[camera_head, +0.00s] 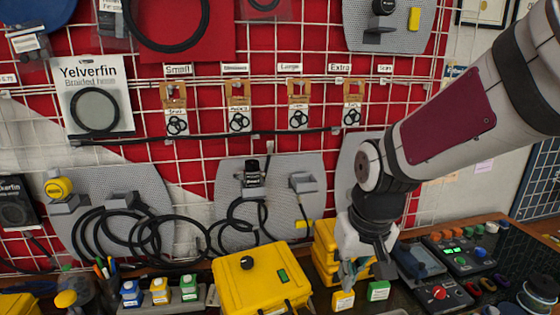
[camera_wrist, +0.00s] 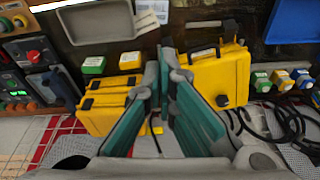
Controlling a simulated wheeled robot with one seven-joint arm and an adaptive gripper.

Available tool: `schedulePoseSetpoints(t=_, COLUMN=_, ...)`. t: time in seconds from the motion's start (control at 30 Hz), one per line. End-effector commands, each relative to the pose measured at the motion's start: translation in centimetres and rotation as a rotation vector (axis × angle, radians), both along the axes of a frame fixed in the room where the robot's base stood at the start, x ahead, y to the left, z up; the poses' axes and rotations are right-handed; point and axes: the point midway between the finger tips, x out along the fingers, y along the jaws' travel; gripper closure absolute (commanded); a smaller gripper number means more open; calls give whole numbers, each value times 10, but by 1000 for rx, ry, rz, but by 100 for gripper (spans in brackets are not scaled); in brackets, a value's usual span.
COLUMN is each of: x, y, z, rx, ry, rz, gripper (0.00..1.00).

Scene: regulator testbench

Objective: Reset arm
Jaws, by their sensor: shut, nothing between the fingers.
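My arm reaches in from the right in the head view, and my gripper (camera_head: 350,272) points down above the bench, in front of the stacked yellow cases (camera_head: 327,250). In the wrist view my gripper (camera_wrist: 164,62) shows two teal-padded fingers, their tips close together with nothing held between them. A larger yellow case (camera_head: 262,280) with a black knob and a green label is to the left of the gripper. It also shows in the wrist view (camera_wrist: 232,68), right of the fingers.
A small yellow box (camera_head: 343,301) and green box (camera_head: 379,290) stand close to the gripper. Control panels (camera_head: 462,254) with knobs are at right. Blue, yellow and green boxes (camera_head: 160,291) stand at left.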

Motion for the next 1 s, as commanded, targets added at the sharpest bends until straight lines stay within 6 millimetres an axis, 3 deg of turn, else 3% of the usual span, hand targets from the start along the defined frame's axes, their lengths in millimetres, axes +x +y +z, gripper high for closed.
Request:
schedulePoseSetpoints(t=0.1, x=-21, y=-15, z=31, rx=7, ry=-56, rz=-22, gripper=100)
schedulePoseSetpoints(t=0.4, x=-84, y=-45, z=82, rx=7, ry=-180, rz=-76, gripper=100)
schedulePoseSetpoints(t=0.7, x=-135, y=-62, z=102, rx=-9, ry=-273, rz=-116, gripper=100)
schedulePoseSetpoints(t=1.0, x=-144, y=-65, z=103, rx=-14, ry=-287, rz=-125, gripper=100)
